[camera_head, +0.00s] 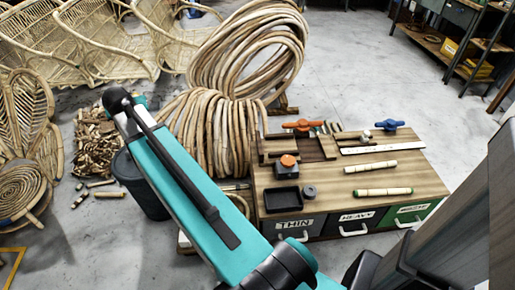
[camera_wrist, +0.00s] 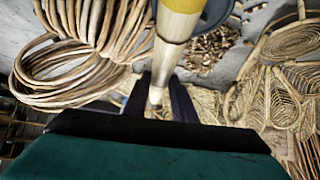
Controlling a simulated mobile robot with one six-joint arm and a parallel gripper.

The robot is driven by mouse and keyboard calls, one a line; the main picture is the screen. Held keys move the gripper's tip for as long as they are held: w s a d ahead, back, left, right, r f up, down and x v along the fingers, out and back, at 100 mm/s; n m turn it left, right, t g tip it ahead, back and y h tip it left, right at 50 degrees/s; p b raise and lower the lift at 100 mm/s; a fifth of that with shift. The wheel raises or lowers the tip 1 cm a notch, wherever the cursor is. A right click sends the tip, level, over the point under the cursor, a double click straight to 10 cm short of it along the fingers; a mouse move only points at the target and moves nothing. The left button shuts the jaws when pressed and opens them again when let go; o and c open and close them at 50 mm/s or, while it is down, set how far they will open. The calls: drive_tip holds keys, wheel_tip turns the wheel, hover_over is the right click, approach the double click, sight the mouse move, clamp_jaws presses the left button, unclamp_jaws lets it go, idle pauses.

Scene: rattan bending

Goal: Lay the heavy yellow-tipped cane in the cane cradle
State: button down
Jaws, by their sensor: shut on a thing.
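In the wrist view my gripper (camera_wrist: 160,98) is shut on a pale cane (camera_wrist: 168,52), with a dark finger on each side of it. The cane has a yellow band (camera_wrist: 184,5) at the top edge of the picture, where the rest is cut off. The head view does not show my gripper or this cane. There, a wooden slotted frame (camera_head: 270,150) stands at the back left of the workbench top. I cannot tell for sure whether it is the cane cradle.
The workbench (camera_head: 325,207) carries a pale cane (camera_head: 370,167), a green-tipped cane (camera_head: 383,191), a black tray (camera_head: 281,197), an orange clamp (camera_head: 302,124) and a blue clamp (camera_head: 389,124). Below are drawers marked THIN and HEAVY. Cane coils (camera_head: 250,55) and a dark bin (camera_head: 140,185) stand left.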

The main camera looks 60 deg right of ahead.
drive_tip(key=s+d+f+m+g+h+b, duration=0.15)
drive_tip(key=s+d+f+m+b, duration=0.35)
drive_tip(key=d, duration=0.6)
drive_tip(key=s+d+f+m+g+h+b, duration=0.15)
drive_tip(key=s+d+f+g, duration=0.35)
drive_tip(key=d, duration=0.6)
drive_tip(key=s+d+f+m+g+h+b, duration=0.1)
drive_tip(key=s+d+f+m+b, duration=0.3)
drive_tip(key=s+d, duration=0.55)
drive_tip(key=s+d+f+m+g+y+b, duration=0.1)
drive_tip(key=s+d+f+m+g+b, duration=0.2)
drive_tip(key=s+d, duration=0.8)
drive_tip(key=s+d+f+m+g+y+b, duration=0.2)
drive_tip(key=s+d+f+m+b, duration=0.4)
drive_tip(key=s+d, duration=0.5)
drive_tip(key=s+m+g, duration=0.1)
drive_tip(key=s, duration=0.3)
drive_tip(key=shift+d+g+y, duration=0.15)
drive_tip(key=shift+g+y, duration=0.15)
drive_tip(key=shift+g, duration=0.05)
drive_tip(key=shift+s+f+b, duration=0.1)
drive_tip(key=shift+f+b, duration=0.05)
drive_tip(key=shift+b, duration=0.15)
drive_tip(key=shift+f+b, duration=0.85)
drive_tip(key=shift+f, duration=1.55)
drive_tip(key=shift+f+b, duration=0.9)
drive_tip(key=shift+f, duration=1.6)
